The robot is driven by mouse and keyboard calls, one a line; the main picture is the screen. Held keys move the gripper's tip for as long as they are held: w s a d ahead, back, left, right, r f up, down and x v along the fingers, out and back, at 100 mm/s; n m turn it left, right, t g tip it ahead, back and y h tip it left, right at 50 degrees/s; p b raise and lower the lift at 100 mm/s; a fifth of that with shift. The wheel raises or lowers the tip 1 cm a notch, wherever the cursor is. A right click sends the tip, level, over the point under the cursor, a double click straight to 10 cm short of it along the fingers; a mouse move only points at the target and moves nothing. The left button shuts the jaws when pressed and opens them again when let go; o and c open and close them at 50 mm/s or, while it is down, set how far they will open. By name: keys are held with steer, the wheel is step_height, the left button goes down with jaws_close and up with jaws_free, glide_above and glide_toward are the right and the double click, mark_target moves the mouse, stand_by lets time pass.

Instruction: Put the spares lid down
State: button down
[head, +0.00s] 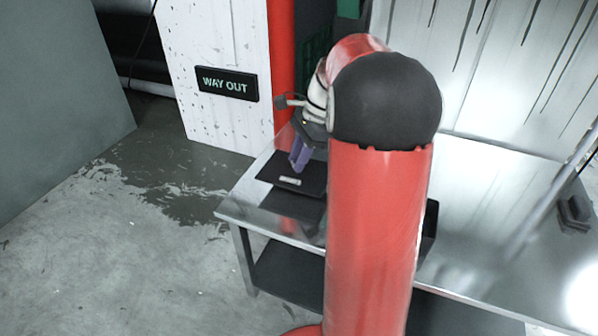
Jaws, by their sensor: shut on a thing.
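The spares lid (312,183) is a flat black plate with a small pale label on top, at the left end of the steel table. My gripper (297,167), with purple fingers pointing down, is shut on the lid near its middle. The grip itself is too small to see clearly. A dark patch lies on the table just in front of the lid; I cannot tell whether it is a shadow or reflection, nor whether the lid touches the table. My red arm hides the lid's right side.
The steel table (480,170) has wide bare room on the right. A black container (432,225) shows partly behind my arm. A dark object (574,213) sits at the far right. A lower shelf (285,275) is under the table. A "WAY OUT" sign (227,84) hangs behind.

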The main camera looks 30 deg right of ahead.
steer(key=shift+f+b, duration=0.4)
steer(key=shift+f, duration=1.6)
steer(key=shift+f, duration=0.15)
steer(key=c, duration=1.2)
jaws_free()
